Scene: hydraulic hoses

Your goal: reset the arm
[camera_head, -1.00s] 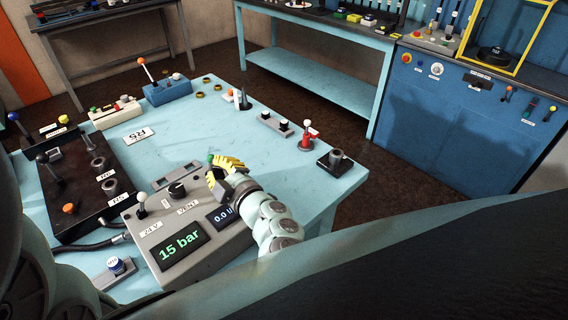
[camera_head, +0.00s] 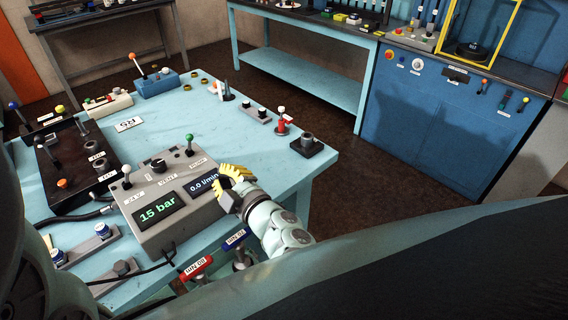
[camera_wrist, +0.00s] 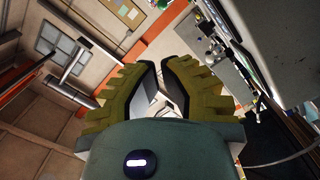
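My gripper (camera_head: 222,174) is just over the right end of the grey console (camera_head: 155,238), beside its flow display. Its yellow ribbed fingers also show in the wrist view (camera_wrist: 158,64), with a narrow gap at the tips and nothing held between them. The console carries a green-knobbed lever (camera_head: 189,138), a white-knobbed lever (camera_head: 126,170) and a black knob (camera_head: 158,163). Its displays read 15 bar (camera_head: 159,210) and 0.0 l/min (camera_head: 203,183). The green-knobbed lever stands clear of the fingers. I cannot tell whether the gripper touches the console.
The light blue table (camera_head: 200,120) carries a dark tray with levers (camera_head: 75,170), a blue lever box (camera_head: 160,83) and a red-based fitting (camera_head: 282,117). Red (camera_head: 195,268) and blue (camera_head: 236,238) tagged handles stand near the front edge.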

